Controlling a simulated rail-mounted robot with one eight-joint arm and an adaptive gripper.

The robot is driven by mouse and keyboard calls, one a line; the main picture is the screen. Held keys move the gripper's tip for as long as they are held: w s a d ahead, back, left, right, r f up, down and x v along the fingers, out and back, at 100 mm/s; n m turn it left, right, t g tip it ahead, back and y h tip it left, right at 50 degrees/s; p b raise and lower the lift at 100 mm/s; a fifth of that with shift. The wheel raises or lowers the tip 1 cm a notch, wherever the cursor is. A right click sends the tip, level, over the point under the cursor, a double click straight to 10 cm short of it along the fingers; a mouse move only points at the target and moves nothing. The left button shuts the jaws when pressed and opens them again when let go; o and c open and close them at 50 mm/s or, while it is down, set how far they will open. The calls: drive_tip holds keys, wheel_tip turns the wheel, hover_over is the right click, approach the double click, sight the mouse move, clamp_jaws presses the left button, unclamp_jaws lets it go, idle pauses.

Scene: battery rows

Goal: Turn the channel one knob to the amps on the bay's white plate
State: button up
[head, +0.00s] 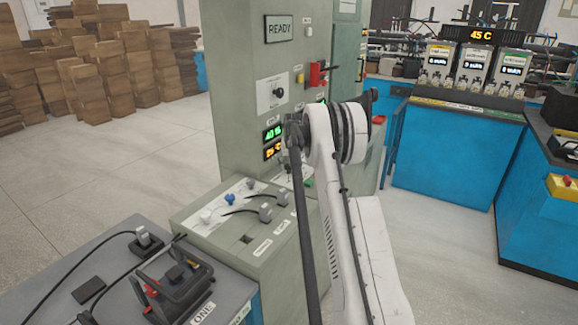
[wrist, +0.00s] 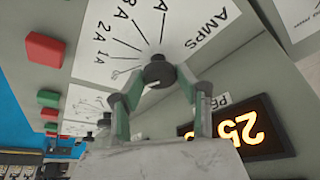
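The white plate (wrist: 110,30) carries the letters AMPS and a fan of marked lines, with 1A and 2A legible. A dark round knob (wrist: 158,72) sits at the meeting point of the lines. My gripper (wrist: 160,74) has its two green-padded fingers on either side of the knob, with the tips seeming to touch it. The knob's pointing direction is not clear. In the head view my gripper (head: 293,132) is at the grey cabinet's front, and my arm hides the plate and knob.
An orange display (wrist: 240,130) sits close to my right finger. Red (wrist: 45,48) and green (wrist: 48,98) buttons stick out at left in the wrist view. In the head view, another white plate with a knob (head: 279,92) is above the displays; a sloped console (head: 215,240) juts out below.

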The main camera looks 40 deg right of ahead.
drive_tip(key=c, duration=0.4)
drive_tip(key=shift+c, duration=0.2)
drive_tip(key=m+h+b, duration=0.1)
drive_tip(key=m, duration=0.1)
drive_tip(key=shift+a+m+g, duration=0.1)
drive_tip(key=shift+m+g, duration=0.2)
drive_tip(key=shift+m, duration=0.1)
drive_tip(key=shift+w+m+g+h+b, duration=0.1)
drive_tip(key=shift+m+g+h+b, duration=0.35)
drive_tip(key=shift+m, duration=1.05)
drive_tip(key=o, duration=1.1)
